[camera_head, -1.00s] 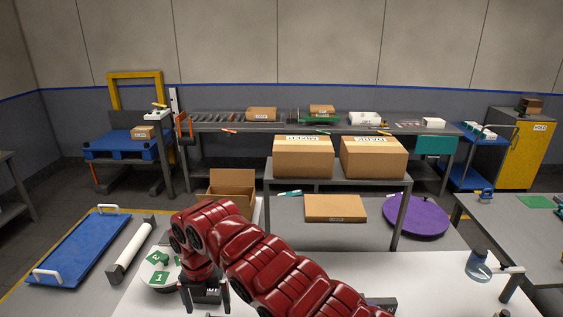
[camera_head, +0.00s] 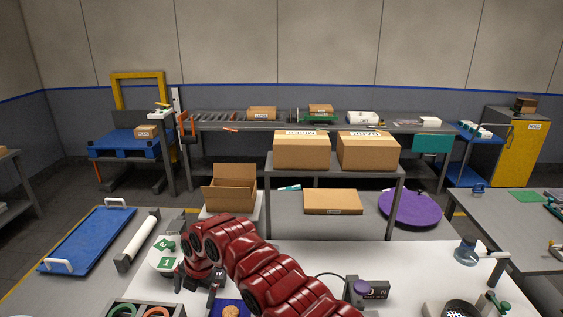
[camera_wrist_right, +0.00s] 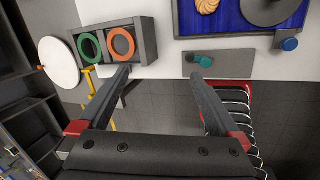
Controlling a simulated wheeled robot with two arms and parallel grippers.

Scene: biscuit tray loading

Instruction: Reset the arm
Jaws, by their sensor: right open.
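My red right arm reaches in from the lower right of the head view over the white table (camera_head: 320,255). Its right gripper (camera_head: 197,290) points down near the table's left part. In the wrist view the right gripper (camera_wrist_right: 160,80) has its two fingers wide apart with nothing between them. A round biscuit (camera_head: 230,311) lies on a blue tray (camera_head: 216,307), partly hidden by the arm. The biscuit (camera_wrist_right: 207,5) and blue tray (camera_wrist_right: 222,24) show at the top of the wrist view. My left gripper is not in view.
A grey holder with green and orange rings (camera_head: 157,312) is at the front left. A dark device with a purple knob (camera_head: 362,287) is at the right.

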